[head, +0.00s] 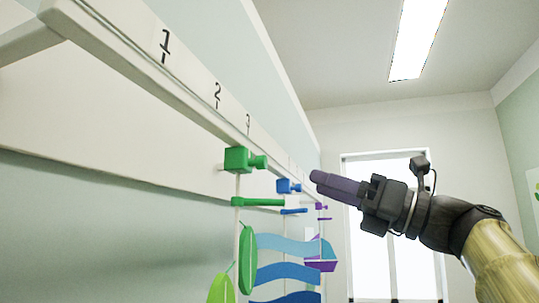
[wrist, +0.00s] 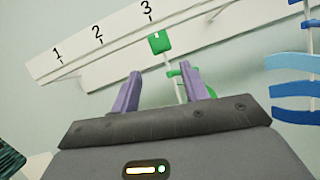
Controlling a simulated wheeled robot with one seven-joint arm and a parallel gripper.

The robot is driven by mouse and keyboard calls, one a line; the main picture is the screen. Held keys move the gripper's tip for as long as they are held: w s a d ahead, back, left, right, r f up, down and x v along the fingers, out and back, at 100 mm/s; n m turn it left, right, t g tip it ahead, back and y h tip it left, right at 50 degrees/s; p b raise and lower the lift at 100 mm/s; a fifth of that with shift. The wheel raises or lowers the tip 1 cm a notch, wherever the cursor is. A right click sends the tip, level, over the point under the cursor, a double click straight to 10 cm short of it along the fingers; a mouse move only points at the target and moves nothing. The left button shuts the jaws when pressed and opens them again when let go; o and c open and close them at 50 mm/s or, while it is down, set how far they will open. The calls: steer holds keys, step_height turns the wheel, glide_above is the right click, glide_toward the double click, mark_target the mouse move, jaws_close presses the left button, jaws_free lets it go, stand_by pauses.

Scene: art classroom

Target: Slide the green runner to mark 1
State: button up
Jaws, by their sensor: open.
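The green runner (head: 236,160) is a block with a knob on the white rail (head: 120,52). In the wrist view the green runner (wrist: 160,42) sits just right of mark 3 (wrist: 147,11), with mark 2 (wrist: 98,33) and mark 1 (wrist: 58,54) further left. Mark 1 (head: 165,45) is nearest in the head view. A pale rod with a green crossbar (head: 258,202) and green leaf shapes (head: 248,258) hangs from the runner. My gripper (head: 316,176) is open and empty, apart from the runner. Its purple fingers (wrist: 160,70) point towards it, one partly covering the crossbar.
A blue runner (head: 285,186) and a purple runner (head: 320,206) sit further along the rail. Blue wavy strips (head: 290,272) and a purple boat (head: 320,264) hang there. The rail between the green runner and mark 1 looks clear.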

mark_target(265, 165)
steer(key=p+x, duration=0.5)
steer(key=x, duration=0.5)
steer(key=shift+w+a+r, duration=0.1)
steer(key=shift+r, duration=0.05)
steer(key=shift+w+a+r+p, duration=0.1)
steer(key=shift+a+p, duration=0.35)
steer(key=shift+w+d, duration=0.1)
steer(key=shift+w, duration=0.1)
steer(key=shift+s, duration=0.2)
steer(key=shift+c, duration=1.2)
jaws_close()
